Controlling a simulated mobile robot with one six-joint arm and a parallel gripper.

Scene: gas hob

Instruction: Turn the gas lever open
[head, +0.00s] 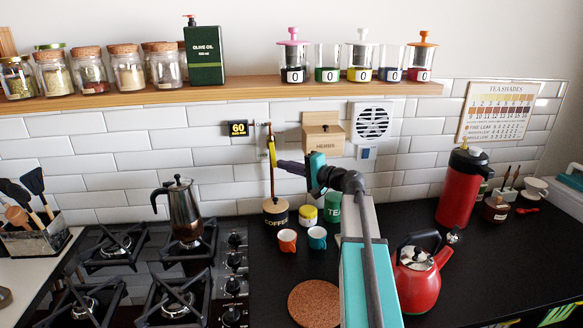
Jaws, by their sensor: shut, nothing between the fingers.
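The gas lever (272,152) is a small yellow handle on a thin copper-coloured pipe (272,184) that runs down the tiled wall. The lever points downward, roughly along the pipe and slightly tilted. My gripper (280,164) reaches in from the right, with its dark fingers shut and holding nothing. The fingertips are beside the lever's lower end. I cannot tell whether they touch it. My arm hides part of the counter and wall to the right.
Below the pipe stand a coffee canister (276,214), a yellow-and-white jar (307,214), an orange cup (287,240) and a teal cup (317,237). A moka pot (184,208) stands on the gas hob (110,247). A red kettle (418,275) is right of my arm.

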